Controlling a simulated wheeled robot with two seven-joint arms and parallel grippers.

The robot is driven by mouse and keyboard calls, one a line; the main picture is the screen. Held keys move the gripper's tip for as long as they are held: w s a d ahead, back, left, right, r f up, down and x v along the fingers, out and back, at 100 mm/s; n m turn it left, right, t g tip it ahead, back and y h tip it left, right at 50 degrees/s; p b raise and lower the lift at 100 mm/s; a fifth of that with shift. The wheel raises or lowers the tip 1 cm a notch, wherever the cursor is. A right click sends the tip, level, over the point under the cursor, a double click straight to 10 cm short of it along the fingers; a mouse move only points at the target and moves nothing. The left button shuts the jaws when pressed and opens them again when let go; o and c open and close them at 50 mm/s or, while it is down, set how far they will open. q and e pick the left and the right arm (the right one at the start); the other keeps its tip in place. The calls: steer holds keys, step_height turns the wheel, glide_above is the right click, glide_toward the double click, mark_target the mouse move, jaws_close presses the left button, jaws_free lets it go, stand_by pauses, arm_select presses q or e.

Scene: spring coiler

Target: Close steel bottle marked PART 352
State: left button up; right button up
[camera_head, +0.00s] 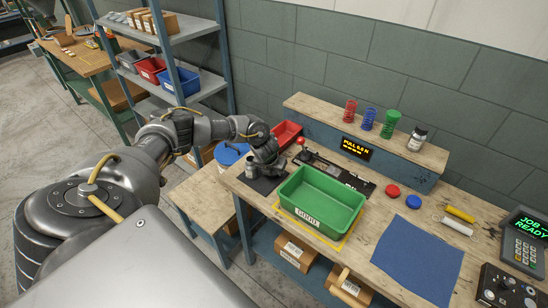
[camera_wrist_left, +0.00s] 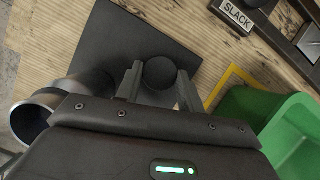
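The steel bottle (camera_head: 252,166) stands upright on a dark mat at the left end of the bench. In the left wrist view its open mouth shows in the steel bottle (camera_wrist_left: 36,120) at the left edge; no PART 352 marking is readable. My left gripper (camera_head: 270,165) is low over the mat, just right of the bottle. In the left wrist view, a round black cap (camera_wrist_left: 160,73) lies between the fingertips of my left gripper (camera_wrist_left: 160,80), with a finger close on each side. I cannot tell whether they press on it. My right gripper is not in view.
A green tote (camera_head: 318,200) stands in a yellow outline right of the gripper. The dark mat (camera_wrist_left: 112,45) has bare room. A red bin (camera_head: 287,134), a red-knobbed device (camera_head: 301,142) and a blue mat (camera_head: 420,255) are also on the bench.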

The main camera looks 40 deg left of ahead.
arm_select(q)
steer(key=shift+c, duration=0.8)
steer(key=shift+r+b, duration=0.45)
steer(key=shift+r, duration=0.05)
step_height(320, 180, up, 2)
steer(key=shift+s+r+b, duration=0.1)
steer(key=shift+r+b, duration=0.05)
steer(key=shift+b, duration=0.5)
steer(key=s+a+r+b, duration=0.1)
steer(key=s+r+b, duration=0.1)
steer(key=s+r, duration=0.7)
steer(key=s, duration=0.4)
steer(key=shift+s+a+r, duration=0.3)
steer(key=shift+s+r, duration=0.05)
steer(key=shift+s, duration=0.05)
